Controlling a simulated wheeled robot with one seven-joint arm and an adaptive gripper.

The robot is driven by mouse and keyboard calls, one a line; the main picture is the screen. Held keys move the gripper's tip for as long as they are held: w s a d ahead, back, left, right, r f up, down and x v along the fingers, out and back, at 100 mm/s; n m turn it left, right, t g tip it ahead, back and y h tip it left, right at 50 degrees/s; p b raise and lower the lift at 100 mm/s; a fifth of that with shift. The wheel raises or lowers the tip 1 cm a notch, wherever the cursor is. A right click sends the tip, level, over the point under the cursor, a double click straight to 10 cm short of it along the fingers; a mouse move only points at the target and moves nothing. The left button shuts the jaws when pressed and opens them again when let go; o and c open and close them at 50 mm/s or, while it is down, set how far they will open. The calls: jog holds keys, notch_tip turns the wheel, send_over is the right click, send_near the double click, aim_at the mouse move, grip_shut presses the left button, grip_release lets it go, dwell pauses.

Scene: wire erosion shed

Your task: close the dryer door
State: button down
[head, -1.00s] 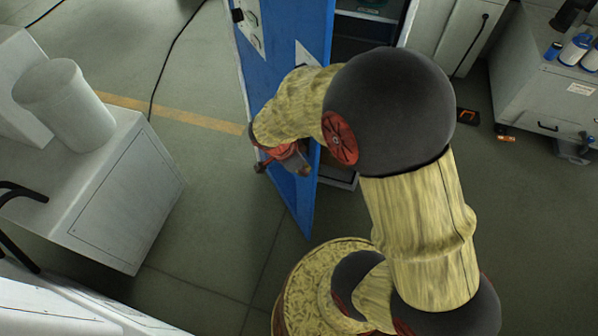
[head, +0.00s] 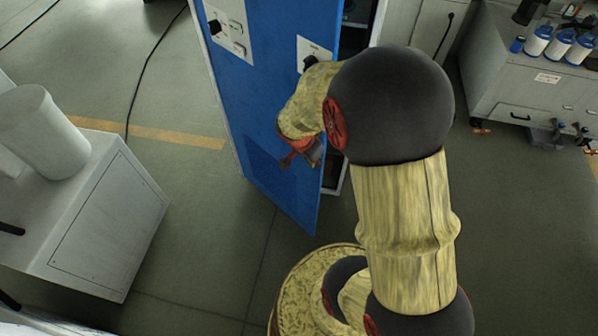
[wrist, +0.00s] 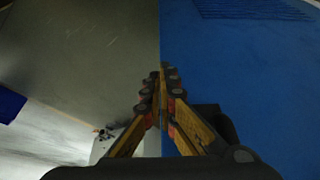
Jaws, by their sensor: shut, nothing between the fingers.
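The blue dryer door (head: 262,105) stands partly open in the head view, with a dark gap to the pale cabinet interior along its right side. A control panel with a dark knob is on its upper left, and a second pale panel is near its right edge. My gripper (head: 302,158) is shut and empty at the outer face of the door, low and near its right edge. In the wrist view the door (wrist: 240,70) fills the right half, and my shut fingers (wrist: 160,78) lie along its edge. I cannot tell whether they touch it.
A white cabinet with a pale cylinder (head: 42,130) stands at the left. A grey bench (head: 530,80) with blue-and-white spools stands at the upper right. A black cable (head: 150,60) runs over the floor at the upper left. The floor in front of the door is clear.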

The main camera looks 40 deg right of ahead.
jog(key=w+d+n+p, duration=0.1)
jog(key=d+p, duration=0.3)
jog(key=d, duration=0.4)
jog(key=w+d+n+t+p, duration=0.1)
jog(key=w+d+n+p, duration=0.1)
jog(key=d, duration=0.6)
jog(key=w+d+n+t+p, duration=0.1)
jog(key=w+d+n+p, duration=0.1)
jog(key=w+d+p, duration=0.2)
jog(key=shift+d+y+p, duration=0.3)
jog(key=shift+d+p, duration=0.8)
jog(key=shift+d, duration=1.15)
